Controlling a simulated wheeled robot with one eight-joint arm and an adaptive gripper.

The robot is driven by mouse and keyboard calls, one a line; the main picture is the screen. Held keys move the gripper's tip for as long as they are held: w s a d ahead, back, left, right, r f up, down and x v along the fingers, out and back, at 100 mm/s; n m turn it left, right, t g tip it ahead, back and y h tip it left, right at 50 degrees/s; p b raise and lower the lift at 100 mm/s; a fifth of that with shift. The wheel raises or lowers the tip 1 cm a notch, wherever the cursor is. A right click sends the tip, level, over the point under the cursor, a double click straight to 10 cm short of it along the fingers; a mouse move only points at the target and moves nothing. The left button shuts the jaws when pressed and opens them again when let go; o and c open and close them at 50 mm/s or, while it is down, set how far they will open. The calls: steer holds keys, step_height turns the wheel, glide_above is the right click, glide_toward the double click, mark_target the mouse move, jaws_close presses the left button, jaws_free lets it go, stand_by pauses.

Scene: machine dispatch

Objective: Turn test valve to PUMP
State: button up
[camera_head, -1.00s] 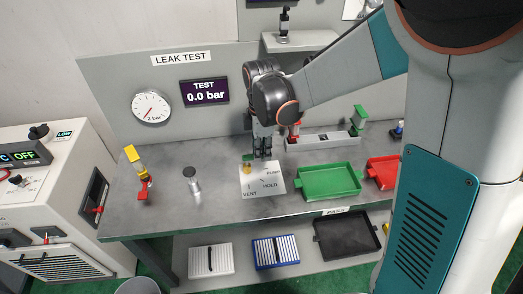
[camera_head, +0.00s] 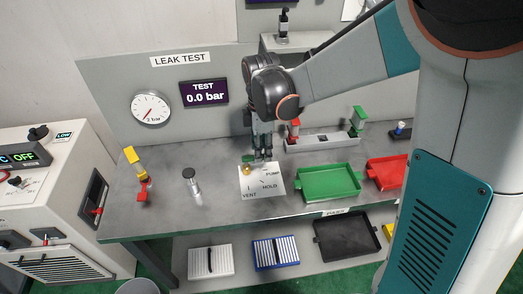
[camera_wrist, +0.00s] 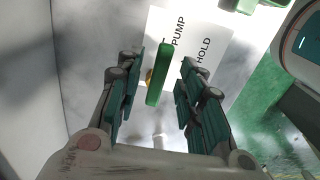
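The test valve has a green bar handle (camera_head: 248,158) on a brass-coloured body, at the upper left of a white plate (camera_head: 246,184) marked PUMP, HOLD and VENT. My gripper (camera_head: 262,158) points down at the plate's upper edge. In the wrist view the green handle (camera_wrist: 158,76) stands between the two open fingers of my gripper (camera_wrist: 161,90), with a gap visible on each side. The PUMP label lies just beyond the handle there, and HOLD lies to the right. Which mark the handle points to is hard to tell. The test display (camera_head: 204,93) reads 0.0 bar.
A green tray (camera_head: 328,184) and a red tray (camera_head: 387,172) stand right of the plate. A grey rack (camera_head: 322,139) with red and green fittings is behind them. A small dark-topped cylinder (camera_head: 192,183) and a yellow-and-red part (camera_head: 139,174) stand left.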

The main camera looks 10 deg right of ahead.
step_height(320, 180, up, 11)
steer(key=shift+f, duration=0.2)
stand_by(0.3)
steer(key=s+d+r+m+t, duration=0.1)
steer(key=s+d+m+t, duration=0.2)
steer(key=s+m, duration=0.5)
steer(key=s+d+m+t, duration=0.4)
steer(key=s+d+m, duration=0.2)
steer(key=s+m, duration=0.3)
steer(key=shift+s+d+r+m, duration=0.2)
steer(key=shift+s+r+m, duration=0.1)
steer(key=shift+r+m, duration=0.1)
